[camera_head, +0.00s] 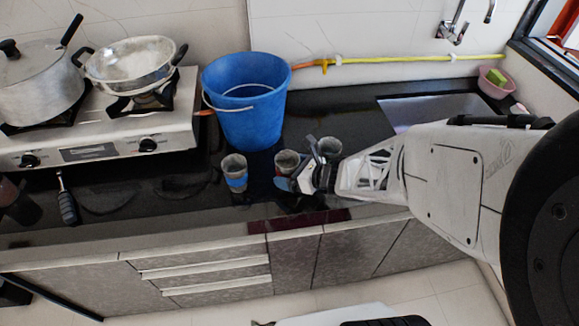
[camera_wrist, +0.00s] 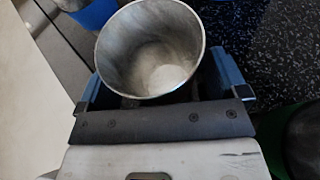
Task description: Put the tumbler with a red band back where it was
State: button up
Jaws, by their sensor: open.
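Three metal tumblers stand on the black counter. The left one has a blue band (camera_head: 235,173) and stands apart. The middle tumbler (camera_head: 287,160) shows a hint of red on its side, but most of its band is hidden by my gripper (camera_head: 298,168). The third tumbler (camera_head: 329,147) is just right of and behind the gripper; its band cannot be made out. In the wrist view, the middle tumbler (camera_wrist: 150,45) is upright and looks empty, between the two blue fingers of my open gripper (camera_wrist: 160,80). Whether a finger touches it cannot be told.
A blue bucket (camera_head: 246,100) stands behind the tumblers. A stove (camera_head: 105,125) with a pot (camera_head: 40,85) and a pan (camera_head: 135,65) is at left. The sink (camera_head: 435,108) is at back right. The counter's front edge (camera_head: 190,238) is close.

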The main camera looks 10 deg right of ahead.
jog(key=shift+v, duration=5.9)
jog(key=w+d+r+m+t+h, duration=0.15)
jog(key=d+r+m+h, duration=0.25)
jog(key=r+m+h, duration=0.55)
jog(key=w+d+r+m+t+h, duration=0.15)
jog(key=d+r+m, duration=0.4)
jog(key=m, duration=0.85)
jog(key=s+a+r+m+g, duration=0.4)
jog(key=s+m, duration=0.4)
jog(key=m, duration=0.3)
jog(key=s+a+r+m+g, duration=0.4)
jog(key=s+m, duration=0.4)
jog(key=m, duration=0.3)
jog(key=shift+a+r+g+y, duration=0.3)
jog(key=shift+a+r+g, duration=0.05)
jog(key=shift+a+g, duration=0.25)
